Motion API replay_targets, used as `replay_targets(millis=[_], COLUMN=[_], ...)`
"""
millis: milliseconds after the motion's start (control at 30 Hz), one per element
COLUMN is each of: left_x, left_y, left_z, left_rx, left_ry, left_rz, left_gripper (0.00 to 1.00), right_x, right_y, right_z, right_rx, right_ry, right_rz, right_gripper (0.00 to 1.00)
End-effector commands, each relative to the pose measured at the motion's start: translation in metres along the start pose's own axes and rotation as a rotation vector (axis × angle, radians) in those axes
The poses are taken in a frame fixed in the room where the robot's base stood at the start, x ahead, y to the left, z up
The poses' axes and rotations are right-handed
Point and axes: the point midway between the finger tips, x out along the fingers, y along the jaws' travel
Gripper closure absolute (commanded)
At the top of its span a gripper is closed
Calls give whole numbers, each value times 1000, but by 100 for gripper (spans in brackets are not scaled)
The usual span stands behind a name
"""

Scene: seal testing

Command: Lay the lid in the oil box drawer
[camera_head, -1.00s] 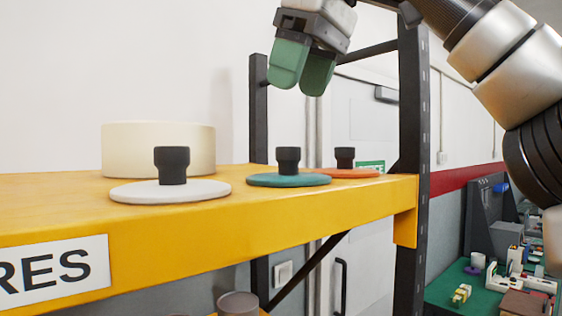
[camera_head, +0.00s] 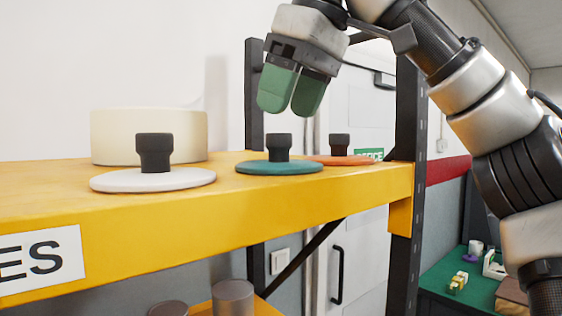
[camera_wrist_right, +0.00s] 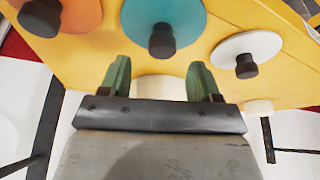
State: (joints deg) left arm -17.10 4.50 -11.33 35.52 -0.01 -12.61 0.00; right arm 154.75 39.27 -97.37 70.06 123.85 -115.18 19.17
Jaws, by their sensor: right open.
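Three round lids with black knobs lie on the yellow shelf (camera_head: 300,200): a white lid (camera_head: 190,178) at the left, a teal lid (camera_head: 252,167) in the middle and an orange lid (camera_head: 362,160) at the right. In the right wrist view the orange lid (camera_wrist_right: 80,12), teal lid (camera_wrist_right: 185,20) and white lid (camera_wrist_right: 262,44) show beyond the fingers. My right gripper (camera_head: 291,110) has green fingers, is open and empty, and hangs above the teal lid's knob, apart from it. No oil box drawer shows. My left gripper is out of view.
A cream cylinder (camera_head: 110,135) stands behind the white lid. A dark upright post (camera_head: 408,140) is at the shelf's right end. Grey-brown cylinders (camera_head: 233,298) stand below the shelf. A green-topped bench (camera_head: 440,285) with small items is at lower right.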

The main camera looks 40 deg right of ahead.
Motion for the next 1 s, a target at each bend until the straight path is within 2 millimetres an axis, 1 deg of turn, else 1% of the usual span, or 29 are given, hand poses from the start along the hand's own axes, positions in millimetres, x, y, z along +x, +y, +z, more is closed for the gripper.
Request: replay_targets(millis=[67, 200, 333, 467, 700, 767, 1000], left_x=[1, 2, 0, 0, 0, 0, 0], left_y=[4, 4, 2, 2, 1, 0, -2], left_z=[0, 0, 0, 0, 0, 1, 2], left_rx=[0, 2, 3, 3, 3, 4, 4], left_ry=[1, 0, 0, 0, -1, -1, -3], left_rz=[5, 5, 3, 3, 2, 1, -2], left_gripper=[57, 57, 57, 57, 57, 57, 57], right_x=[10, 30, 43, 49, 49, 49, 49], right_y=[1, 2, 1, 1, 1, 1, 1], right_z=[1, 4, 3, 4, 4, 4, 4], right_rx=[-2, -2, -1, 0, 1, 1, 1], right_ry=[-4, -4, -5, -1, 0, 0, -1], right_rz=[-3, -4, -3, -1, 0, 0, -1], right_gripper=[37, 37, 37, 37, 37, 46, 83])
